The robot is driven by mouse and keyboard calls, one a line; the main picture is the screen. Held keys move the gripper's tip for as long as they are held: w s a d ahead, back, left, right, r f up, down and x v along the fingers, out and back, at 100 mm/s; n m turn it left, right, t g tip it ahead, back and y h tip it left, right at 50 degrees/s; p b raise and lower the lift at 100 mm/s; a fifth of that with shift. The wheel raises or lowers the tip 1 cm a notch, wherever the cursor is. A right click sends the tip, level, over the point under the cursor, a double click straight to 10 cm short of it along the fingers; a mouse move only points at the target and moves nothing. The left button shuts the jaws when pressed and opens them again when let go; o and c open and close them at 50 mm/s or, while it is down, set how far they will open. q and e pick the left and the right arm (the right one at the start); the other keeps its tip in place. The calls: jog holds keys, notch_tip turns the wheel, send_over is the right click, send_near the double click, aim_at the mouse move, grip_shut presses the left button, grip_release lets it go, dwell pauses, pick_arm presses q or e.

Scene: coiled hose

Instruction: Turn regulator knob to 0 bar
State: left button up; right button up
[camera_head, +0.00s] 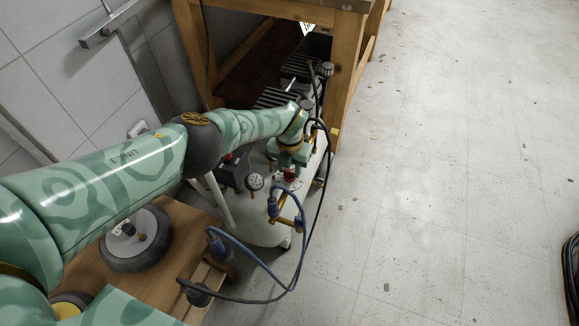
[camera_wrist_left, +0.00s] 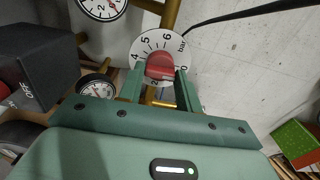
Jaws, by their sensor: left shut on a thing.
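The red regulator knob (camera_wrist_left: 160,66) sits in the middle of a round white dial (camera_wrist_left: 143,45) marked with numbers and "bar" in the left wrist view. The 4, 5 and 6 show along its upper side, and a 0 shows at the right. I cannot tell which number the knob points to. My left gripper (camera_wrist_left: 160,84) is shut on the knob, one green finger on each side. The fingers hide part of the lower dial. In the head view the left gripper (camera_head: 291,160) reaches down over the red knob (camera_head: 290,174) on the compressor. My right gripper is not in view.
Pressure gauges (camera_wrist_left: 103,5) (camera_wrist_left: 97,88) and a black switch box (camera_wrist_left: 40,70) stand close by. A blue-black hose (camera_head: 265,292) loops beside the white tank (camera_head: 255,226). A wooden bench (camera_head: 345,70) stands behind. The floor at the right is mostly clear.

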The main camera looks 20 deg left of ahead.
aim_at(290, 171)
pick_arm(q)
jog(key=o, duration=1)
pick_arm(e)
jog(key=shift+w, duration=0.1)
pick_arm(q)
notch_tip(290, 171, up, 16)
jog(key=p, duration=0.8)
jog(key=shift+r, duration=0.15)
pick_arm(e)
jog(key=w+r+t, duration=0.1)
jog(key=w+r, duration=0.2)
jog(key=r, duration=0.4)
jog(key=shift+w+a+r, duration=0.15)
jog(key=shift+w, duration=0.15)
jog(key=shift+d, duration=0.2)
